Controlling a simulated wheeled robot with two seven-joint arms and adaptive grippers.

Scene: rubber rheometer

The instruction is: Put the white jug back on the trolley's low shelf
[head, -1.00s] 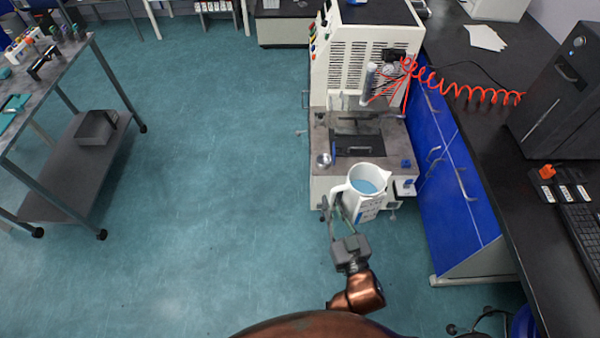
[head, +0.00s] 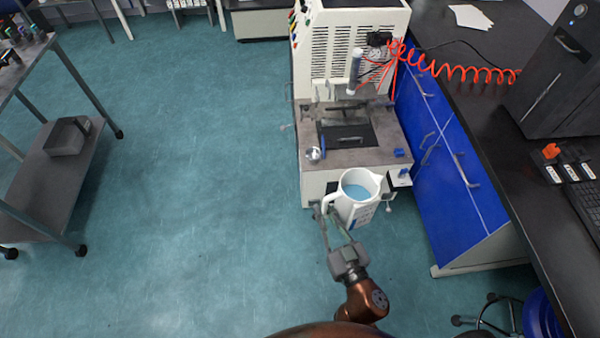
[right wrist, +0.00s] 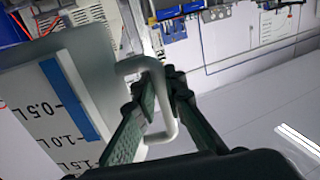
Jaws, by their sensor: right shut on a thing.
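The white jug (head: 360,206) has blue inside and hangs upright in front of the rheometer in the head view. My right gripper (head: 332,226) is shut on the jug's handle. In the right wrist view, the fingers (right wrist: 158,95) close around the handle (right wrist: 172,125), and the jug's side (right wrist: 85,75) shows volume marks and a blue strip. My left gripper is not in view.
The rheometer (head: 350,50) stands just beyond the jug. Blue cabinets (head: 440,160) and a dark bench (head: 500,110) line the right side. The teal floor (head: 190,180) between trolley and rheometer is clear. A chair base (head: 490,315) shows at the lower right.

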